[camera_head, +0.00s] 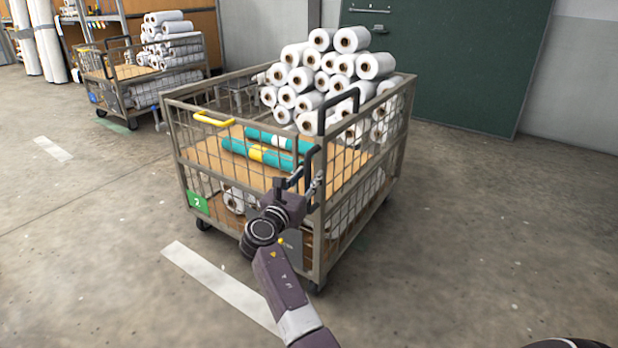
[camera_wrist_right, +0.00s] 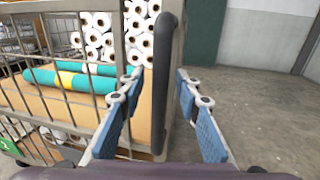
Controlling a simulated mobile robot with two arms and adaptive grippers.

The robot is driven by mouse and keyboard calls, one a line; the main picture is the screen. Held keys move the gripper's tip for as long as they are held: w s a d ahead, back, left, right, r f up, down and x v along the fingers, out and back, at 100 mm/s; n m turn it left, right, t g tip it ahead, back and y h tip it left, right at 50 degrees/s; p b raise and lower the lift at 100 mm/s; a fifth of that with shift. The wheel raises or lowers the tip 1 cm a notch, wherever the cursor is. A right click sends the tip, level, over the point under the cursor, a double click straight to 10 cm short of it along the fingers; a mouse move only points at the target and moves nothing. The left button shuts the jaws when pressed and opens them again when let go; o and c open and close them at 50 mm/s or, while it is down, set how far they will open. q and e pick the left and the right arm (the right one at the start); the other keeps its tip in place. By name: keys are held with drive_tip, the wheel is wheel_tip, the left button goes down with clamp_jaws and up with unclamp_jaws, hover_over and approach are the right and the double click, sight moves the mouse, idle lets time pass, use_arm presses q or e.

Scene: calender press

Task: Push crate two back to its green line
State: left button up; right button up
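Crate two (camera_head: 294,258) is a wheeled wire-mesh cart with a green label "2" (camera_head: 197,203) on its near left corner. My right gripper (camera_head: 307,186) is at the cart's near right corner, by a black upright handle (camera_wrist_right: 168,75). In the right wrist view its blue-padded fingers are spread, with the handle between them and gaps showing. My left gripper is out of view.
A white floor stripe (camera_head: 222,286) runs in front of the cart. Another loaded cart (camera_head: 122,100) stands at the back left, with a greenish floor mark by it. A dark green panel (camera_head: 462,60) is on the back wall. The floor at right is clear.

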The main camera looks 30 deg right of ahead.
clamp_jaws()
drive_tip(key=shift+d, duration=0.1)
